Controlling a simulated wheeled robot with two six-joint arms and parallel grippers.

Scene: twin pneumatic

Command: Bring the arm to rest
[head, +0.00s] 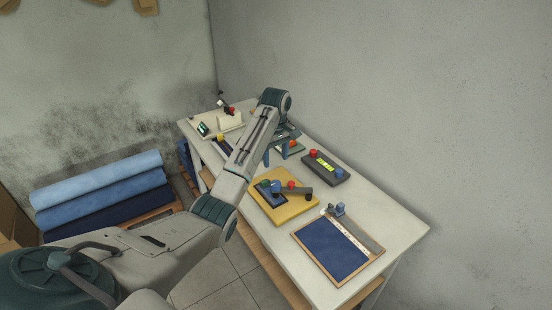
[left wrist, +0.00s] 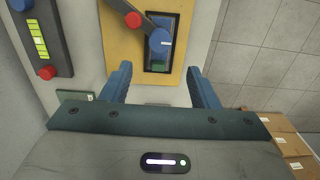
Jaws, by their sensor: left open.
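My left arm reaches in from the left over the white workbench (head: 395,222). My left gripper (head: 275,157) is above the bench, partly hidden by its own arm. In the left wrist view its two blue fingers (left wrist: 159,69) are spread apart, with nothing between them. In the left wrist view the yellow board (left wrist: 118,47) is just beyond the fingertips, with the blue knob (left wrist: 160,41) ahead of the gap. My right gripper is not in view.
A wood-framed blue panel (head: 328,250) is at the near right end. A white fixture (head: 230,121) stands at the far end. Blue rolls (head: 100,190) lie left of the bench.

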